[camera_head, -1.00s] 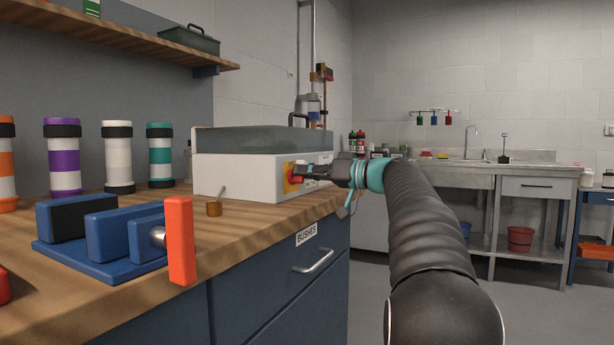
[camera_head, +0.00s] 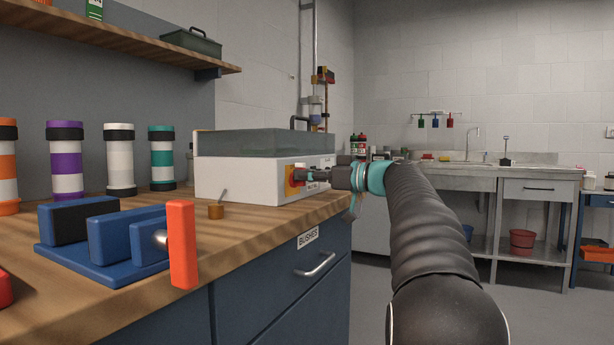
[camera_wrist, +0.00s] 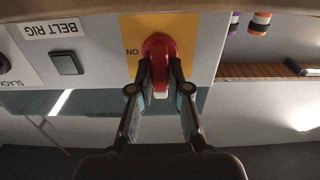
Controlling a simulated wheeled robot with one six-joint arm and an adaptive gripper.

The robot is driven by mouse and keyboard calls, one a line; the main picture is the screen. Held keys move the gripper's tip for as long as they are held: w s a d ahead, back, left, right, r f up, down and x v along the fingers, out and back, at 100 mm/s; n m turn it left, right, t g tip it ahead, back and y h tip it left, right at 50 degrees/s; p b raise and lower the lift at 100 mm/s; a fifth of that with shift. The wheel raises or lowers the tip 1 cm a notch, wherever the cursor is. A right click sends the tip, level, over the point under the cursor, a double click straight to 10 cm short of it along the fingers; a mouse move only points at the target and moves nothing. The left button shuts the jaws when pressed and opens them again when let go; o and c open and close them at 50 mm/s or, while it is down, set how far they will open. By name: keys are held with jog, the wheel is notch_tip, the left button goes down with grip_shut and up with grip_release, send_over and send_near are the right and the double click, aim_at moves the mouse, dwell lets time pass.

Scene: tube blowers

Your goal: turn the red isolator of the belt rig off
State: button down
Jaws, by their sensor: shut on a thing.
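The belt rig (camera_head: 240,178) is a white box with a grey-green lid on the wooden bench. In the wrist view, its label "BELT RIG" (camera_wrist: 52,27) appears upside down. The red isolator (camera_wrist: 160,45) is a round red knob on a yellow plate (camera_wrist: 190,35) with "ON" printed beside it. My gripper (camera_wrist: 160,72) is shut on the isolator, with one finger on each side of its red grip. In the head view my gripper (camera_head: 308,175) reaches the box's front from the right and hides most of the knob. Any "OFF" marking is hidden or out of view.
A blue fixture with an orange-red handle (camera_head: 182,245) stands on the near bench. Several banded tubes (camera_head: 120,160) stand at the left. A dark square button (camera_wrist: 66,62) is beside the yellow plate.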

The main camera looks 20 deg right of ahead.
jog(key=shift+r, duration=0.1)
jog(key=c, duration=1.1)
grip_release()
jog(key=shift+d, duration=0.1)
jog(key=v, duration=1.1)
jog(key=shift+s+d, duration=0.25)
jog(key=shift+s, duration=0.1)
